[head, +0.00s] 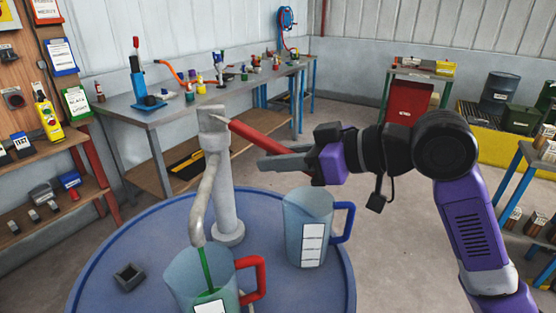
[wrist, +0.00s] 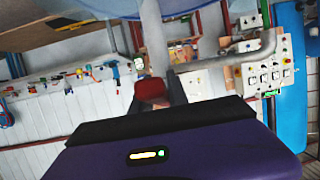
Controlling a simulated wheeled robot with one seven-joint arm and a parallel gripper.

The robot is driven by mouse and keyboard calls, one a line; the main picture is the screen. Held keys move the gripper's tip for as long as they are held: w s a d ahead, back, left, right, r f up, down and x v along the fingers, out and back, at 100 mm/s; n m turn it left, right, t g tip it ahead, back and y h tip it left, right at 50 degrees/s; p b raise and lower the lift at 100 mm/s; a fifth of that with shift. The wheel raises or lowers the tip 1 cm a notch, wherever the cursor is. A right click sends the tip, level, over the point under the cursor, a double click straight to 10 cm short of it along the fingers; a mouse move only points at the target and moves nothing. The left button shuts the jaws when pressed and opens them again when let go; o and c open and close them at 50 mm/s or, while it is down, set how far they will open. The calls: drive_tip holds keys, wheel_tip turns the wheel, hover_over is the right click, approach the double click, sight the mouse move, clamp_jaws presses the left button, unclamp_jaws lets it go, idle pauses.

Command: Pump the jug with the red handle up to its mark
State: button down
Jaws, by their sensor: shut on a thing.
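The grey hand pump (head: 220,190) stands on a round blue table, with its red lever (head: 262,137) sloping down to the right. My gripper (head: 285,160) is shut on the red lever near its outer end. In the wrist view the red lever (wrist: 151,90) shows between the fingers. The clear jug with the red handle (head: 190,272) stands under the spout, cut off by the bottom edge. A green stream (head: 205,268) falls from the spout into it, and green liquid shows inside. Its white label is only partly in view, so the level against the mark cannot be told.
A similar jug with a blue handle (head: 308,210) stands right of the pump and looks empty. A small dark square pot (head: 128,277) sits at the left of the blue round table (head: 95,285). A workbench (head: 160,112) with tools stands behind. Open floor lies to the right.

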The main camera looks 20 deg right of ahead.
drive_tip(key=c, duration=1.3)
unclamp_jaws()
drive_tip(key=shift+v, duration=3.95)
